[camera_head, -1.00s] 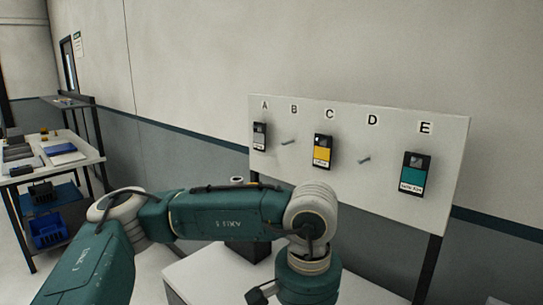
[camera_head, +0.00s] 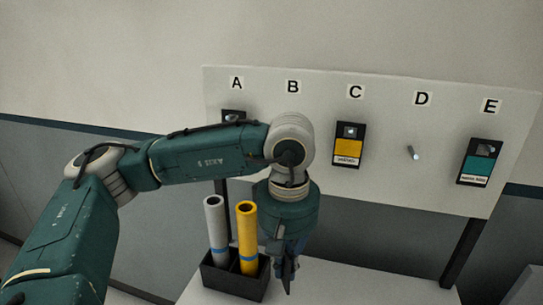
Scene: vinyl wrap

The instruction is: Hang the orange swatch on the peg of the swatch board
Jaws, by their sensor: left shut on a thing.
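The pale swatch board (camera_head: 390,185) stands before the wall, lettered A to E. A yellow swatch (camera_head: 347,148) hangs under C and a teal swatch (camera_head: 478,165) under E. Under A only the dark top of a swatch (camera_head: 233,116) shows above my arm. The peg under D (camera_head: 413,153) is bare. The place under B is hidden by my arm. My left gripper (camera_head: 288,277) points down in front of the board, below its lower edge, shut on a thin dark thing seen edge-on. No orange face shows. My right gripper is out of view.
A black bin (camera_head: 235,283) holding a grey roll (camera_head: 216,230) and a yellow roll (camera_head: 247,238) stands on the white table (camera_head: 365,288), close beside my left gripper. The table to the right of it is clear.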

